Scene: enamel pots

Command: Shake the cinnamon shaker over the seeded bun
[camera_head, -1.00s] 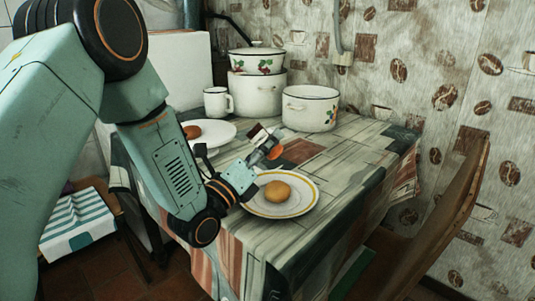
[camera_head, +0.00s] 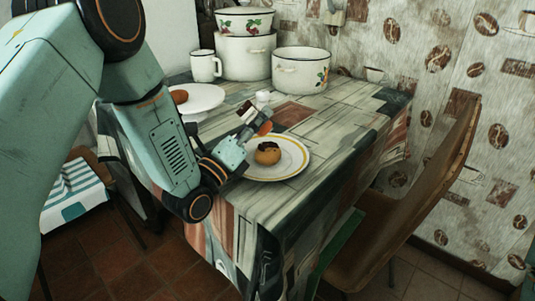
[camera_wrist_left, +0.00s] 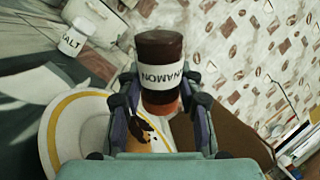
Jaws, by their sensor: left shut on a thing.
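My left gripper (camera_head: 252,130) is shut on the cinnamon shaker (camera_wrist_left: 160,72), which has a dark brown body and a white label. The label's lettering appears upside down in the left wrist view. The shaker is held tilted above the table, just behind and left of the seeded bun (camera_head: 268,156) in the head view. The bun sits on a white plate with a yellow ring (camera_head: 292,170). A dark brown patch lies on top of the bun. In the left wrist view the bun (camera_wrist_left: 158,138) is partly hidden by the shaker and fingers. My right gripper is out of view.
A white salt shaker (camera_wrist_left: 73,40) stands behind the plate. A white dish (camera_head: 207,97) with another bun (camera_head: 179,96) is at the left. Enamel pots (camera_head: 301,72) and a mug (camera_head: 205,67) stand at the back. A chair (camera_head: 420,200) is at the right.

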